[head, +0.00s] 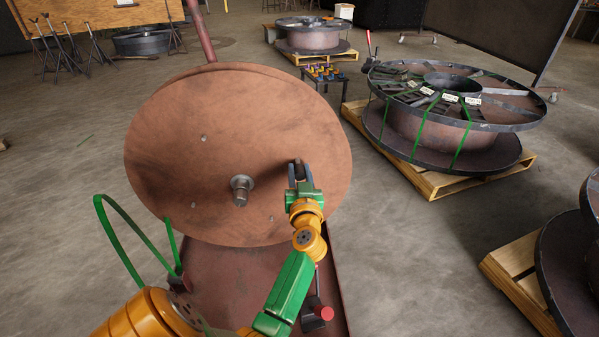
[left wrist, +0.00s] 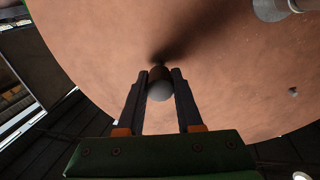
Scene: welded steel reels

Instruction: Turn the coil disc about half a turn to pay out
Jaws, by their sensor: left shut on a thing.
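The coil disc (head: 170,150) is a large round brown plate standing upright in the head view. A metal hub shaft (head: 240,188) sticks out of its middle. My left gripper (head: 298,170) is at the right part of the disc's face, right of the shaft and a little above it. In the left wrist view my left gripper (left wrist: 160,85) is shut on a short round-ended handle peg (left wrist: 160,90) that stands out from the disc (left wrist: 110,35). The shaft (left wrist: 275,8) shows at the top right there. My right gripper is not in view.
A green strap (head: 118,240) loops at the disc's lower left. A dark red base (head: 230,270) lies below the disc. A steel reel (head: 440,110) on a wooden pallet (head: 430,184) stands at right, with a small table (head: 325,76) behind. The floor between is clear.

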